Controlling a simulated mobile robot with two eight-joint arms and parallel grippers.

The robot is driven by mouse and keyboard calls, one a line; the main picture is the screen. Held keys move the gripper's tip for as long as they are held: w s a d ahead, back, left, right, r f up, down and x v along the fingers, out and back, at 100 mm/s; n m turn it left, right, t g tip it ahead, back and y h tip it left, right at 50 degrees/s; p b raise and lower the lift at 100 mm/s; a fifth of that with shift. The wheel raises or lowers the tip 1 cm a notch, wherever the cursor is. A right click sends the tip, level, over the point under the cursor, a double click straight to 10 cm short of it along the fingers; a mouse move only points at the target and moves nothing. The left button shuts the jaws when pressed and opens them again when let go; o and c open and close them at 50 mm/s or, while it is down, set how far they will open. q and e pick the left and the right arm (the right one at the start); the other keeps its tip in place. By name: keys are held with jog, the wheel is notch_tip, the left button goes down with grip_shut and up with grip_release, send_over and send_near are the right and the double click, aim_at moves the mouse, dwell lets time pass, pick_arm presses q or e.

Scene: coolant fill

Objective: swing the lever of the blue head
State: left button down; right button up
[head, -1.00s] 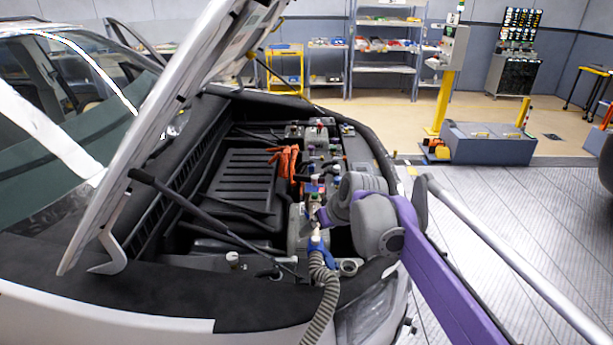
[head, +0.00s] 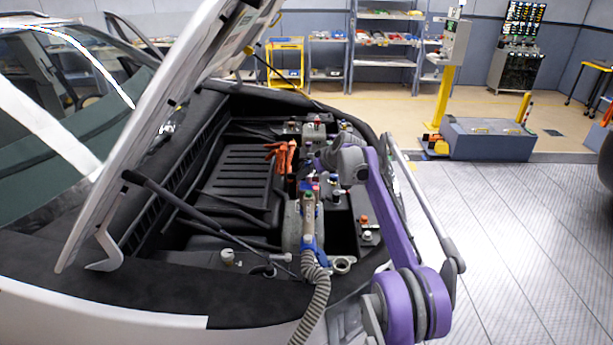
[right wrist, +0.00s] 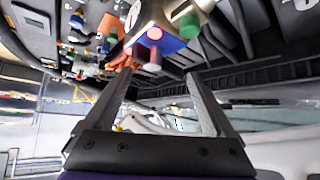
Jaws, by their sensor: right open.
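In the head view a blue head (head: 309,243) sits at the top of a grey ribbed hose (head: 318,285) at the near end of the engine bay. A tan and grey upright body (head: 308,205) rises behind it, with small red and blue parts near its top. I cannot make out the lever clearly. My right gripper (right wrist: 160,73) is open and empty in the right wrist view. My left gripper is not in view.
The raised hood (head: 165,120) and its dark strut (head: 190,208) stand to the left. Orange cables (head: 284,155) lie behind the upright body. Several small capped fittings line the bay's right side.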

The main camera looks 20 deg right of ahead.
jog(key=shift+x, duration=2.3)
